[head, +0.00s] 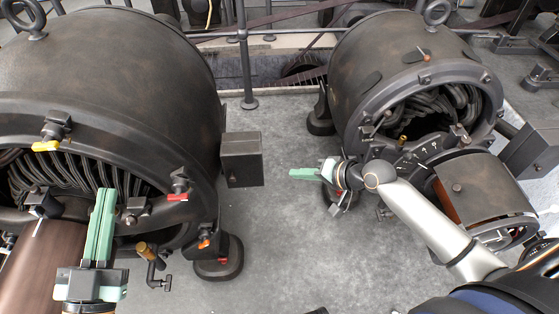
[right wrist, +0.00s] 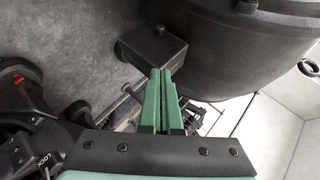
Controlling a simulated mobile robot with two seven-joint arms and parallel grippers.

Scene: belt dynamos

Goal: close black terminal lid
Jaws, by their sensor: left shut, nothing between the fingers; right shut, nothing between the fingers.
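A dark terminal box (head: 242,160) sticks out from the right side of the left dynamo, with a flat face toward me. I cannot tell a separate lid on it or how far that lid stands open. A dark box (right wrist: 150,48) also shows beyond the fingertips in the right wrist view, on a large rounded housing. My right gripper (head: 292,173) is shut and empty, pointing left, to the right of the terminal box and apart from it. Its green fingers (right wrist: 161,72) lie together in the right wrist view. My left gripper (head: 107,191) is shut and empty before the left dynamo's windings.
The left dynamo (head: 120,70) and the right dynamo (head: 385,65) stand on a grey floor (head: 285,240). Another dark box (head: 532,150) is beside the right dynamo. A post (head: 245,60) and railing stand behind. The floor between the dynamos is mostly clear.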

